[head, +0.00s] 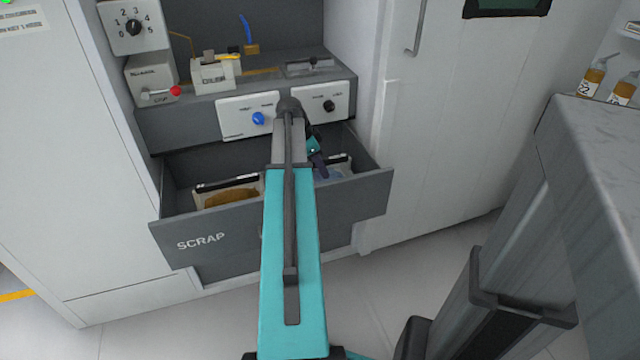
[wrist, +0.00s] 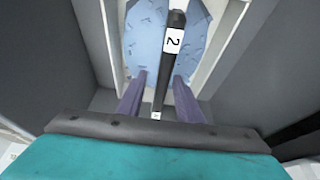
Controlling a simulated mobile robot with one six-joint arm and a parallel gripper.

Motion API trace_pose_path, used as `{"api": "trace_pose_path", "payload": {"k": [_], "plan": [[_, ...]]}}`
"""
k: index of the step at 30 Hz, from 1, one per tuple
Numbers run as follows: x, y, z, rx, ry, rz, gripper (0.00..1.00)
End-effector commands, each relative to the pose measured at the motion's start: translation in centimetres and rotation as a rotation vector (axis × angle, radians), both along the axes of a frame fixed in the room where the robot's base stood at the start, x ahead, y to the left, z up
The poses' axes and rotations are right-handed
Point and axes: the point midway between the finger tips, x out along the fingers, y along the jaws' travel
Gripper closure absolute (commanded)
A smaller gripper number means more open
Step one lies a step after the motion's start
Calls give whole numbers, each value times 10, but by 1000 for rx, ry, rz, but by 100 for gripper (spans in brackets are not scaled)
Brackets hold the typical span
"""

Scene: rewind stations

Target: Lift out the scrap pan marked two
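The scrap pan marked two (wrist: 238,25) is in the wrist view, pale-walled with blue scrap in it. A black bar handle (wrist: 168,72) with a white "2" label runs across it. My gripper (wrist: 161,76) is open, its two purple fingers on either side of the handle with gaps showing. I cannot tell how far down the fingers reach. In the head view the pan (head: 343,160) sits in the right part of the open SCRAP drawer (head: 200,242), partly hidden by my gripper (head: 320,168) and arm.
A second pan (head: 228,192) with brown scrap sits in the drawer's left part. Above the drawer is a shelf with a blue knob (head: 258,118) and a black knob (head: 329,106) on its front. A white cabinet (head: 450,130) stands close on the right.

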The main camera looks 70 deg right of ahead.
Motion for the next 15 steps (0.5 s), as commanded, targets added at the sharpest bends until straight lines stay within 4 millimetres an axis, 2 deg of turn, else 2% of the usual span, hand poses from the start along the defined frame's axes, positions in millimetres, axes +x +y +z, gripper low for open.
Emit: {"api": "trace_pose_path", "payload": {"k": [1, 6, 15], "plan": [[-2, -1, -9, 2, 0, -1, 67], [-8, -6, -26, 1, 1, 0, 67], [-11, -8, -33, 1, 0, -1, 67]]}}
